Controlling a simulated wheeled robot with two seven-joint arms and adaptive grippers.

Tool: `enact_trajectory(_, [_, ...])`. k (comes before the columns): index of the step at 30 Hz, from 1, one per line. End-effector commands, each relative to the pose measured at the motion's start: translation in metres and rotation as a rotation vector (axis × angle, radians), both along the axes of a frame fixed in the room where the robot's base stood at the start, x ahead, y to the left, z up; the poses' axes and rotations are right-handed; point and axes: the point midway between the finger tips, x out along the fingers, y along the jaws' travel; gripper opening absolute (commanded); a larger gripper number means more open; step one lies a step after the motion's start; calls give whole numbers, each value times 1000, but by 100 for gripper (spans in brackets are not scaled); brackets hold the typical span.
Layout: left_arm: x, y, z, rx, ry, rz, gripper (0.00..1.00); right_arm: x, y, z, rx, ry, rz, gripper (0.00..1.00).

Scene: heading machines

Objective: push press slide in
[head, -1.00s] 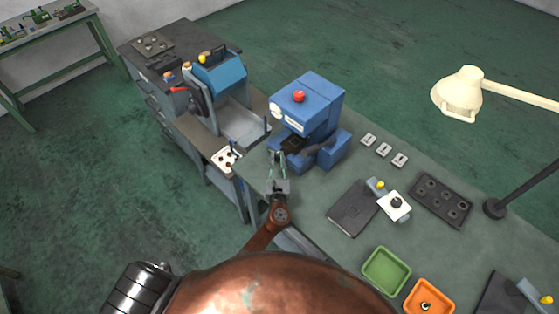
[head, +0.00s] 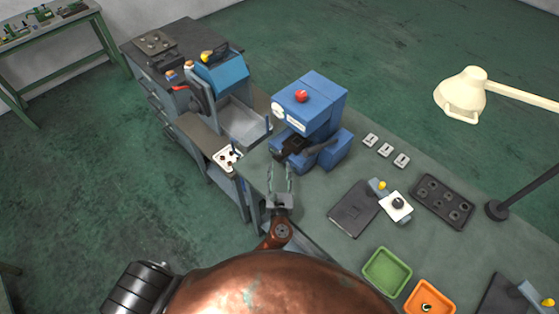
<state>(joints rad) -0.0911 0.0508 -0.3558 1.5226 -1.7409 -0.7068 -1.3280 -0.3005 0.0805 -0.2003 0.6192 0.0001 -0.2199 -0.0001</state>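The blue press (head: 312,100) stands on the green workbench near the middle of the head view, with a red button (head: 301,96) on top. Its dark slide (head: 293,146) shows at the low front opening; how far in it sits is hard to tell. My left gripper (head: 280,168) is in front of the press, on the near side of the slide. Its two fingers are apart, with nothing between them, and point toward the press. A gap shows between the fingertips and the slide. My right gripper is out of view.
A second blue machine with a grey tray (head: 243,123) stands left of the press. Right of it lie several small plates (head: 385,150), a dark block (head: 355,208), a black holed tray (head: 443,200), a green bin (head: 387,271), an orange bin (head: 430,298) and a lamp (head: 468,93).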

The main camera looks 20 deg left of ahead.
Motion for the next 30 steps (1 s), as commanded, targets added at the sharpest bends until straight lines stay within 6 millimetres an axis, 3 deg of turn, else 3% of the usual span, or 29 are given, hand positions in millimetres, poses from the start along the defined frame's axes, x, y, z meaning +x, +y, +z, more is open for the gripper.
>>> enact_trajectory(3, [-24, -8, 0, 0, 1, 1, 36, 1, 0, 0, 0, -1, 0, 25])
enact_trajectory(10, [-52, -19, 0, 1, -1, 1, 36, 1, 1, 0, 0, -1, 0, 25])
enact_trajectory(30, [-58, -21, 1, -2, -2, 1, 36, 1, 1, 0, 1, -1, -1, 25])
